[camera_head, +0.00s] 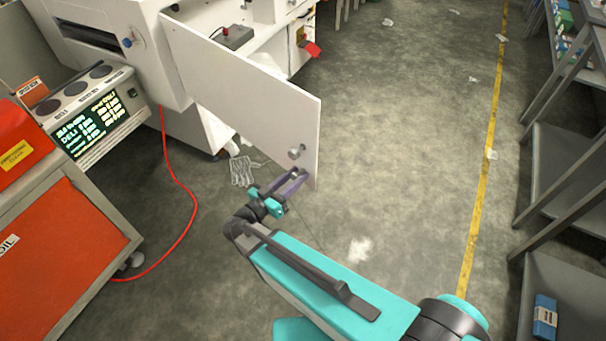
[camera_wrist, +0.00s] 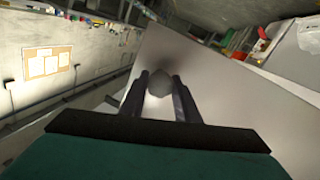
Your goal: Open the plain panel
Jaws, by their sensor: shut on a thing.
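The plain panel (camera_head: 255,95) is a white door on the side of the white machine. It stands swung out from the machine, its free edge over the grey floor. A round grey knob (camera_head: 297,152) sits low on the panel near that edge. My gripper (camera_head: 296,175) is at the panel's lower free corner. In the wrist view, the two dark fingers of my gripper (camera_wrist: 159,90) close on either side of a round grey knob (camera_wrist: 157,82), with the pale panel (camera_wrist: 215,95) behind it. The knob's base is partly hidden by the fingers.
A red cable (camera_head: 185,190) runs across the floor to an orange cabinet (camera_head: 70,255). Grey shelving (camera_head: 560,170) stands at the right. The floor between panel and shelving is mostly clear.

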